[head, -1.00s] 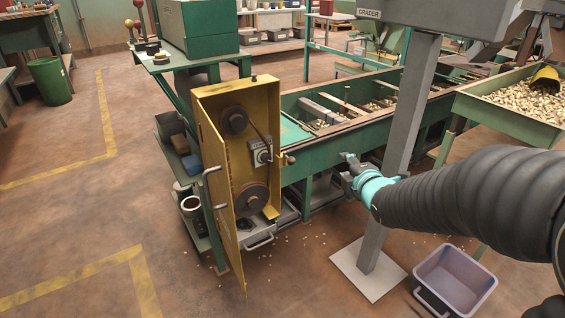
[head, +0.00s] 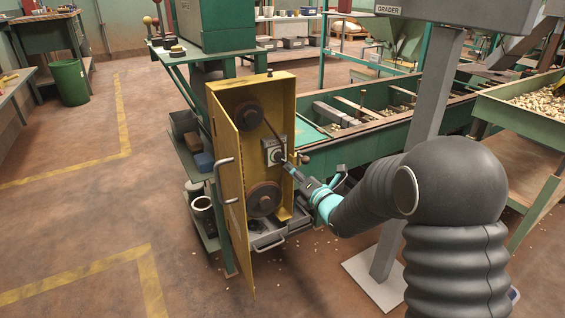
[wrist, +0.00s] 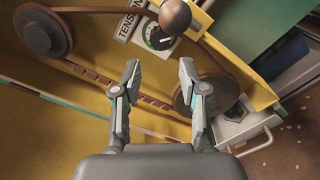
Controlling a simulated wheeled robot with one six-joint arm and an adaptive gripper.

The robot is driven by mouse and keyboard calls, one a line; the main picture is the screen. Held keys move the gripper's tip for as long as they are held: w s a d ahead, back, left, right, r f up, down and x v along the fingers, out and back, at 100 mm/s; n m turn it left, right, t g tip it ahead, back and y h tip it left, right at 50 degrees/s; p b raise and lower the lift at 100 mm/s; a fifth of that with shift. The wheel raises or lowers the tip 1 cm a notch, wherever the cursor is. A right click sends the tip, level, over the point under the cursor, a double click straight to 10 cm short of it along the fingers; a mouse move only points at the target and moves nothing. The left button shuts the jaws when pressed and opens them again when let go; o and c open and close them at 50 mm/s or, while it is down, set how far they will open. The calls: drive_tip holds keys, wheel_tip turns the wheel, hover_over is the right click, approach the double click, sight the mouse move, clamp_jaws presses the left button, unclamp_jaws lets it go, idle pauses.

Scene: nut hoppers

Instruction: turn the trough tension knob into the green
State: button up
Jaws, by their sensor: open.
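The tension knob (wrist: 158,38) is a dark round knob on a pale dial plate marked TENSION, with a green patch on its scale. I cannot read its pointer surely. In the head view the dial plate (head: 274,150) sits inside the open yellow box (head: 283,84), between two pulleys. My gripper (wrist: 157,74) is open and empty, its fingers spread below the knob in the wrist view and apart from it. In the head view my gripper (head: 288,166) is just in front of the dial plate and partly hides it.
A brown ball handle (wrist: 175,14) stands close beside the knob. A belt joins the upper pulley (head: 249,115) and lower pulley (head: 264,198). The box's open door (head: 229,190) hangs to the left. A grey post (head: 425,120) stands right of the box.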

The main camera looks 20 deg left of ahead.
sight(280, 160)
drive_tip(key=x, duration=0.7)
drive_tip(key=shift+w, duration=0.1)
clamp_jaws()
